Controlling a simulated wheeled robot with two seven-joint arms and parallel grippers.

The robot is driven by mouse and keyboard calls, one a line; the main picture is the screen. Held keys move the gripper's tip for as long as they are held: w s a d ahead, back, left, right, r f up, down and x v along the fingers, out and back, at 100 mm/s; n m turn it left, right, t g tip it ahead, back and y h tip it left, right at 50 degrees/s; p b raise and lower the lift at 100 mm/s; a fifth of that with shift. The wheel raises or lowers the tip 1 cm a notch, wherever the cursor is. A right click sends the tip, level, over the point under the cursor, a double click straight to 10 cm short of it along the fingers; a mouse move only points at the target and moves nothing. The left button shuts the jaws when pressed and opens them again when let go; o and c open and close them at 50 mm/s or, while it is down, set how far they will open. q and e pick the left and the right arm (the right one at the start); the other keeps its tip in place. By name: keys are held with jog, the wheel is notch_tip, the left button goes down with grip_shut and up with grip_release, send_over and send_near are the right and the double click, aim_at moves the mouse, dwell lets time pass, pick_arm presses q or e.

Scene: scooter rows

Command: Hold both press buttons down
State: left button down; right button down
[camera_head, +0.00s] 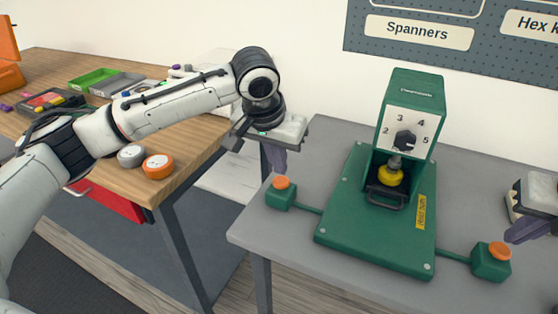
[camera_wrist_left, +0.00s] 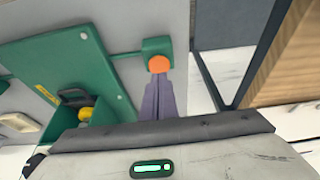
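The green press (camera_head: 408,130) stands on a green base plate (camera_head: 345,225), with a black dial and a yellow part under its ram. The left button (camera_head: 282,183) is an orange cap on a green box, and it also shows in the left wrist view (camera_wrist_left: 158,64). My left gripper (camera_head: 279,170) is shut, pointing down with its tips just above or at this cap; contact is unclear. The right button (camera_head: 499,249) is a similar orange cap on a green box. My right gripper (camera_head: 510,239), partly cut off, looks shut, with its tips close beside and above that cap.
A wooden workbench (camera_head: 190,150) at left carries a green tray (camera_head: 92,80), an orange round item (camera_head: 158,166) and a grey one (camera_head: 131,156). A gap separates it from the grey table (camera_head: 330,140). A pegboard (camera_head: 470,58) hangs behind.

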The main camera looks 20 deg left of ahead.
aim_at(281, 181)
pick_arm(q)
jog(key=shift+f, duration=0.15)
jog(key=shift+f, duration=1.55)
pick_arm(e)
jog(key=shift+f, duration=0.1)
pick_arm(q)
jog(key=shift+s, duration=0.1)
pick_arm(e)
jog(key=shift+f, duration=1.6)
jog(key=shift+s, duration=0.1)
dwell(2.9)
